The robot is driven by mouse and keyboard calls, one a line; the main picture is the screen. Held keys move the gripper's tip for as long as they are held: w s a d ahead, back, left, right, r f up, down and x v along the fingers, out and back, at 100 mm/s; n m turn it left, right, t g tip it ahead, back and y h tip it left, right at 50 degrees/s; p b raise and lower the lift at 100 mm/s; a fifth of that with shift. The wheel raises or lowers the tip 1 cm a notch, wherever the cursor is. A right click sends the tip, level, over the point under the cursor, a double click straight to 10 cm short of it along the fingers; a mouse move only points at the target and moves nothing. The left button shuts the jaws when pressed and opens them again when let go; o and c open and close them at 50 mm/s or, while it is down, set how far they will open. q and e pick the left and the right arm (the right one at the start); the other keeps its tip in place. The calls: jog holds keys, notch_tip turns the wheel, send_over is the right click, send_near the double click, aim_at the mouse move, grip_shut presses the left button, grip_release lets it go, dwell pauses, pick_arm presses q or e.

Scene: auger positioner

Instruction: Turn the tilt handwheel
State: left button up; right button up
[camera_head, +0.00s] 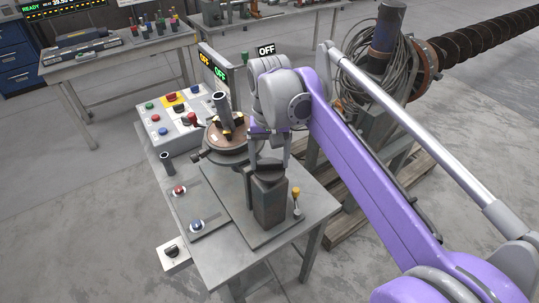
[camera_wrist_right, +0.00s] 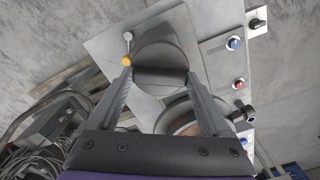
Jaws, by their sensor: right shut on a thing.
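The positioner has a grey column (camera_head: 270,206) on the table, with a round brown turntable (camera_head: 222,143) beside it. My right gripper (camera_head: 270,164) points down over the column, its fingers at either side of the column's top. In the right wrist view, a round grey disc (camera_wrist_right: 158,52), seemingly the tilt handwheel, lies between the fingers of the right gripper (camera_wrist_right: 160,76), which is shut on it. The gripper and arm hide much of it in the head view. My left gripper is not in view.
A lever with a yellow knob (camera_head: 296,192) stands right of the column. A control panel (camera_head: 172,119) with coloured buttons is at the left. A clamped dark tube (camera_head: 222,103) stands on the turntable. A large auger (camera_head: 490,38) lies at the back right.

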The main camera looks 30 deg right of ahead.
aim_at(270, 162)
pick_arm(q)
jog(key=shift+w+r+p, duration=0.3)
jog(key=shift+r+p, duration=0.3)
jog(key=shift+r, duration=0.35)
pick_arm(e)
jog(key=n, duration=0.5)
jog(key=shift+r+n, duration=0.1)
jog(key=shift+n, duration=0.3)
jog(key=o, duration=1.2)
jog(key=shift+c, duration=0.2)
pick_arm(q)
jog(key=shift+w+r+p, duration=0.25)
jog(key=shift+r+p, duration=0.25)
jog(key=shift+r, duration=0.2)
pick_arm(e)
notch_tip(270, 162, up, 11)
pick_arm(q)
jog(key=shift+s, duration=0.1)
pick_arm(e)
jog(key=shift+f, duration=0.25)
